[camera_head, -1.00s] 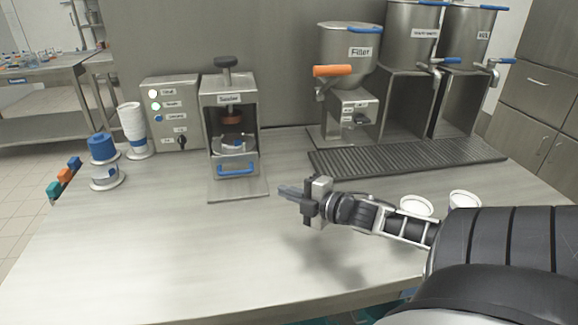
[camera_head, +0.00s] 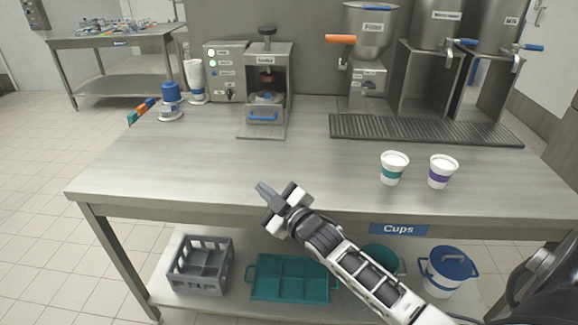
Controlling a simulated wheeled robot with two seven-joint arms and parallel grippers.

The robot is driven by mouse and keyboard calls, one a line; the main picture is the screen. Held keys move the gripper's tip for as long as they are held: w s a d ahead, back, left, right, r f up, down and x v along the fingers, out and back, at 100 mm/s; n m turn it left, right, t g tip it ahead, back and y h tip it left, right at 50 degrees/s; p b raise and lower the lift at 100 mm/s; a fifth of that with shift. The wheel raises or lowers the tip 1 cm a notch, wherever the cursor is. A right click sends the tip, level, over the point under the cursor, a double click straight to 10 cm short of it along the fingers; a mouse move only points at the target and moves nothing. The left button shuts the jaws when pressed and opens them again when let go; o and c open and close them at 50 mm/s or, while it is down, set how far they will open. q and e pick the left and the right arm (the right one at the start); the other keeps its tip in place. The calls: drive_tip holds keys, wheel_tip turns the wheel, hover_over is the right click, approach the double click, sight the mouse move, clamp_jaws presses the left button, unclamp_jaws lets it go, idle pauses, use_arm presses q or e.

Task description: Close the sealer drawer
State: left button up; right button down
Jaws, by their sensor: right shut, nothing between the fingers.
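The sealer (camera_head: 278,85) stands at the back of the table, left of the middle. Its drawer (camera_head: 265,108) has a blue handle (camera_head: 262,118) and faces me. The drawer front looks about level with the sealer's frame, and a round holder shows just above it. I cannot tell whether the drawer is fully in. My right gripper (camera_head: 263,190) is shut and empty, near the table's front edge. It is well in front of the sealer and apart from it. My left gripper is not in view.
Two white cups, one teal-banded (camera_head: 394,168) and one purple-banded (camera_head: 440,172), stand at the front right. A control box (camera_head: 226,71) is left of the sealer; the filler (camera_head: 368,35) and drip grate (camera_head: 425,129) are right. The tabletop between gripper and sealer is clear.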

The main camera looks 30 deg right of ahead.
drive_tip(key=s+a+f+m+g, duration=0.2)
drive_tip(key=s+a+f, duration=0.2)
drive_tip(key=s, duration=0.4)
drive_tip(key=s+a+f+m+g, duration=0.2)
drive_tip(key=s+f, duration=0.4)
drive_tip(key=s, duration=0.3)
drive_tip(key=s+a+f+m+g, duration=0.2)
drive_tip(key=s+a+f+g, duration=0.2)
drive_tip(key=s, duration=0.5)
wheel_tip(320, 180, down, 2)
drive_tip(key=shift+a+y, duration=0.4)
drive_tip(key=shift+a, duration=0.8)
